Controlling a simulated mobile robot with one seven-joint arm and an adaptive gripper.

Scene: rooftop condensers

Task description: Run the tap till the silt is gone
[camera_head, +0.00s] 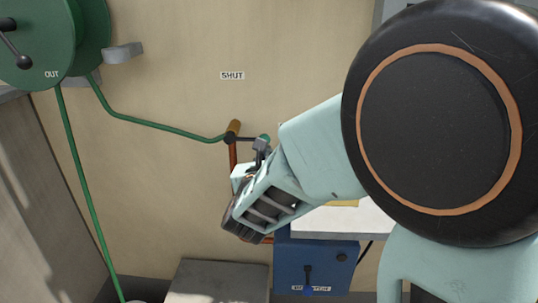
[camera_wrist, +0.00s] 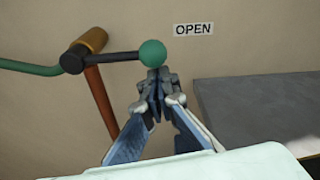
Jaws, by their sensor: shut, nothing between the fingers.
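The tap (camera_head: 233,129) is on the beige wall, with a brass-coloured body on a copper pipe. Its dark lever (camera_wrist: 113,56) points right, level, towards the OPEN label (camera_wrist: 194,29), and ends in a green ball (camera_wrist: 152,53). The ball also shows in the head view (camera_head: 265,138). A SHUT label (camera_head: 232,76) is above the tap. My gripper (camera_wrist: 159,78) is shut and empty, its tips just below the ball; I cannot tell whether they touch it. It also shows in the head view (camera_head: 261,146). No water or silt is visible.
A green hose (camera_head: 150,124) runs from the tap to a green reel (camera_head: 45,40) at upper left. Another length hangs down past the bottom edge. A blue box (camera_head: 320,262) with a lever is under a pale shelf (camera_head: 345,222). A grey slab (camera_head: 215,280) lies low.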

